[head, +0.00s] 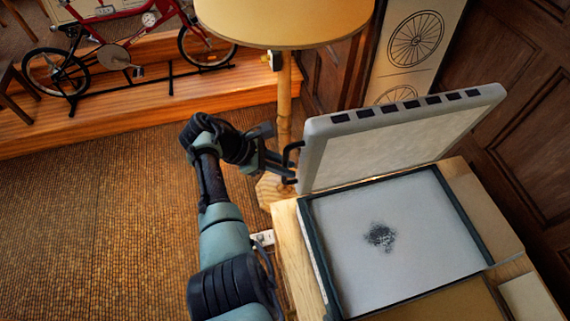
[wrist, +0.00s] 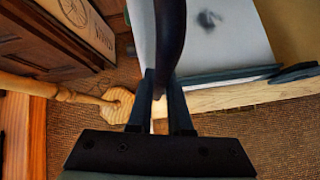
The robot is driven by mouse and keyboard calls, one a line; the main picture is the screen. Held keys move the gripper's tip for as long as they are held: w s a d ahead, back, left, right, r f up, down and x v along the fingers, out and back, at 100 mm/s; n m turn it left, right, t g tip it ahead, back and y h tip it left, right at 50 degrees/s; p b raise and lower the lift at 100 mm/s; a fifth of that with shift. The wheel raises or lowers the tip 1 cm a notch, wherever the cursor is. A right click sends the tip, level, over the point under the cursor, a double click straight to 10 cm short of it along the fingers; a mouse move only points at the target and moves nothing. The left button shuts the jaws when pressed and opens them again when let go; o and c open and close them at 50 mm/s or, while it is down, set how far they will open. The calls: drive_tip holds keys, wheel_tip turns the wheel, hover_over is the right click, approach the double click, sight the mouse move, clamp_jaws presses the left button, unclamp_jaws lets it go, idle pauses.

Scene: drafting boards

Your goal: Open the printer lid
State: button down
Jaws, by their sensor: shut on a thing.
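The printer lid (head: 400,135) is a pale grey panel with a row of dark squares along its top edge. It stands raised at a steep angle at the back of the printer (head: 312,250). The flat grey bed (head: 420,235) with a dark smudge is uncovered. My gripper (head: 284,163) is at the lid's left edge, shut on the dark lid handle (head: 295,148). In the wrist view, my gripper (wrist: 160,85) has its two fingers on either side of the dark handle bar (wrist: 170,35). The fingers partly hide the bar's lower end.
The printer sits on a wooden stand (head: 290,235). A red bicycle (head: 110,35) stands on a wooden step at the back left. The carpet (head: 90,210) at left is clear.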

drive_tip(key=c, duration=0.8)
unclamp_jaws()
drive_tip(key=shift+f, duration=0.1)
drive_tip(key=shift+c, duration=0.2)
drive_tip(key=b+v, duration=0.2)
drive_tip(key=v, duration=1.1)
